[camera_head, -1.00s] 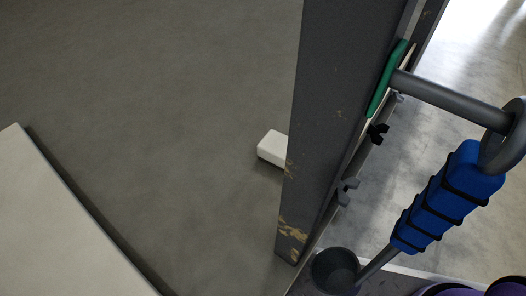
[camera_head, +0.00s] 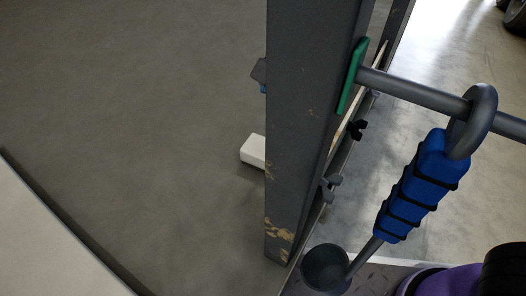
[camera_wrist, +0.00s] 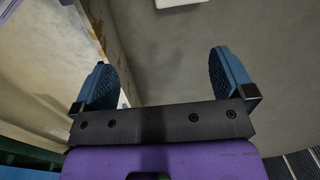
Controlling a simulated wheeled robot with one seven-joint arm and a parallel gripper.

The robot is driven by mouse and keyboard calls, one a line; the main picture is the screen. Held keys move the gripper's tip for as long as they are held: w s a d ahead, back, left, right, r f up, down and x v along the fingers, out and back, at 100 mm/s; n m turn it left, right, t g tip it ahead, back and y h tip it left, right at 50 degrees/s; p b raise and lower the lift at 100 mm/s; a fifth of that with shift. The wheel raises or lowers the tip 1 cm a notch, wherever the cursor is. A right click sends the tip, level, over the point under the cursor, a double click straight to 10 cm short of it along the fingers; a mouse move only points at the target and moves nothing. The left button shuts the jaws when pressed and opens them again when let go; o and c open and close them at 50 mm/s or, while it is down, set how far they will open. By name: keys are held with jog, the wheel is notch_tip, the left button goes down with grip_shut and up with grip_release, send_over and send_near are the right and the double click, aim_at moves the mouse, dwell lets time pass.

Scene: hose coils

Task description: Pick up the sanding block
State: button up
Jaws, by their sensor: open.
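A small white block (camera_head: 253,151) lies on the grey floor, partly hidden behind a dark post in the head view; it looks like the sanding block, though its material is hard to tell. In the wrist view, a pale block (camera_wrist: 180,3), probably the same one, is cut off by the top edge, ahead of the fingers. My gripper (camera_wrist: 165,78) has its two blue fingers wide apart, with only bare floor and a beam edge behind the gap. In the head view my gripper is mostly hidden behind the post; a small grey and blue part at the post's left edge looks like it.
The scuffed dark post (camera_head: 298,130) stands close to the block. A dark cup (camera_head: 325,268) is below. A pale panel (camera_head: 45,250) fills the lower left. Floor left of the block is clear.

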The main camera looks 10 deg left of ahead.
send_over(262, 149)
notch_tip(262, 149, down, 3)
jog(key=shift+w+f+h, duration=0.1)
jog(key=shift+f+h, duration=0.1)
jog(key=shift+h, duration=0.2)
notch_tip(262, 149, down, 5)
jog(key=shift+f, duration=0.1)
jog(key=shift+w+f, duration=0.2)
jog(key=shift+f, duration=2.5)
jog(key=shift+c, duration=0.5)
jog(key=c, duration=0.7)
